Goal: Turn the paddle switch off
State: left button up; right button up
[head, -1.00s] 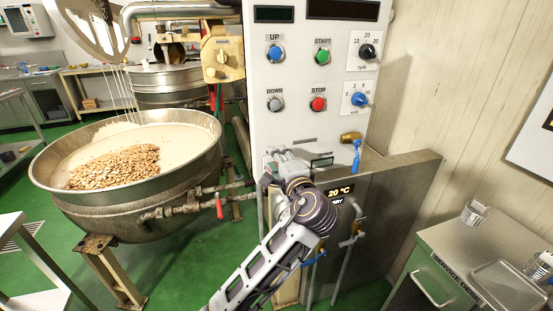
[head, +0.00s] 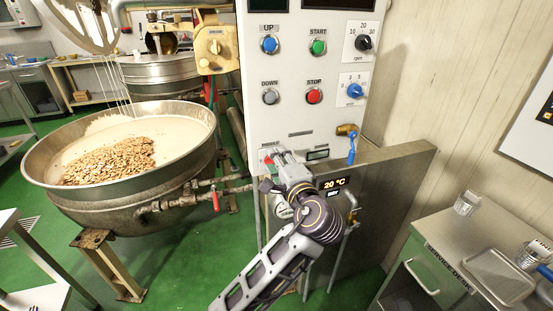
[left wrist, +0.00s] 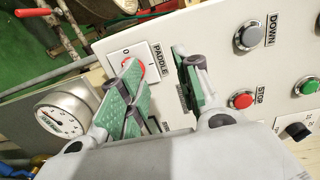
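The paddle switch (left wrist: 131,64) is a red switch on a white plate marked 0 and 1, labelled PADDLE. In the left wrist view it sits behind the tip of the left-hand finger, which partly covers it. Its red also shows in the head view (head: 268,160) low on the white control panel (head: 290,119). My left gripper (left wrist: 155,60) has its green-padded fingers apart with nothing between them. In the head view my left gripper (head: 281,155) is at the panel's lower edge, just beside the switch. Contact cannot be told. My right gripper is not in view.
UP, DOWN, START and STOP buttons (head: 314,96) and two knobs (head: 355,90) are higher on the panel. A round gauge (left wrist: 64,120) is near the switch. The large kettle (head: 115,165) with nuts stands left. A service desk (head: 470,250) stands right.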

pick_arm(q)
jog(key=p+v, duration=0.1)
jog(key=v, duration=0.8)
jog(key=shift+f+p, duration=0.4)
jog(key=shift+f, duration=0.3)
dwell(0.6)
jog(key=shift+d, duration=0.1)
jog(key=shift+p, duration=0.35)
dwell(0.3)
jog(key=shift+r, duration=0.1)
notch_tip(320, 180, up, 9)
jog(key=p, duration=0.9)
jog(key=shift+a+r, duration=0.2)
jog(key=shift+w+r+p, duration=0.15)
jog(key=shift+r+p, duration=0.3)
jog(key=shift+p, duration=0.2)
